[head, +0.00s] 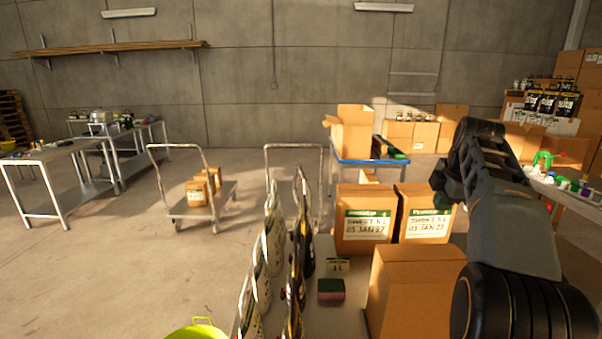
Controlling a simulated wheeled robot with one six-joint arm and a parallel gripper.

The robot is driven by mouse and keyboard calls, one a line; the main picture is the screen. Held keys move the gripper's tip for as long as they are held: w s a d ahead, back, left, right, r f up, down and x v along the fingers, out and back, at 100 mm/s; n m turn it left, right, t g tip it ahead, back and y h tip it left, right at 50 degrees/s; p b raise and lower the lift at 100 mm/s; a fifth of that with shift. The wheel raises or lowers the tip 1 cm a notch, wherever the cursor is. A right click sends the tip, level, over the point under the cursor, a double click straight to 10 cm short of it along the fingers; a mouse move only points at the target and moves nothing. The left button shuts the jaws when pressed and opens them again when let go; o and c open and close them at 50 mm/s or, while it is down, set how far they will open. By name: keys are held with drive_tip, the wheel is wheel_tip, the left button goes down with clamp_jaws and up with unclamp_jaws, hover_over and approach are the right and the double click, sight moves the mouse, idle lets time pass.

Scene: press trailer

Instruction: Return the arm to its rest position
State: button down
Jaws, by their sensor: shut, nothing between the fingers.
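My arm (505,210) rises on the right side of the head view, from a thick black joint (525,305) at the bottom edge to another black joint (478,135) above. A small dark part (441,186) shows just left of the upper link, largely hidden behind it. No gripper fingers can be made out. Nothing held by the arm is visible.
A table right in front bears bags (272,235), a green-red sponge (331,290), a small label card (338,266) and cartons (415,285), the nearest close to my arm. A cluttered side table (570,196) stands right. Open floor (120,270) lies left, with a trolley (180,212).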

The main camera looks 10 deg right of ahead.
drive_tip(key=a+f+m, duration=0.1)
drive_tip(key=f+m, duration=0.2)
drive_tip(key=m, duration=0.1)
drive_tip(key=s+a+f+m, duration=0.1)
drive_tip(key=f+m, duration=0.2)
drive_tip(key=m, duration=0.1)
drive_tip(key=s+a+f+m, duration=0.1)
drive_tip(key=f+m, duration=0.1)
drive_tip(key=m, duration=0.2)
drive_tip(key=shift+f+g, duration=0.3)
drive_tip(key=shift+f, duration=0.1)
drive_tip(key=s+a+f+m, duration=0.1)
drive_tip(key=s+a+f, duration=0.2)
drive_tip(key=s+a, duration=0.2)
drive_tip(key=s+a+f+m+b, duration=0.1)
drive_tip(key=s+a+f, duration=0.3)
drive_tip(key=s+a, duration=0.2)
drive_tip(key=s+a+f+m+t, duration=0.1)
drive_tip(key=s+a+f+m, duration=0.1)
drive_tip(key=s+a, duration=0.3)
drive_tip(key=a+f, duration=0.1)
drive_tip(key=a, duration=0.2)
drive_tip(key=shift+s+a+f+y, duration=0.3)
drive_tip(key=shift+s+a+f, duration=0.05)
drive_tip(key=shift+a, duration=0.05)
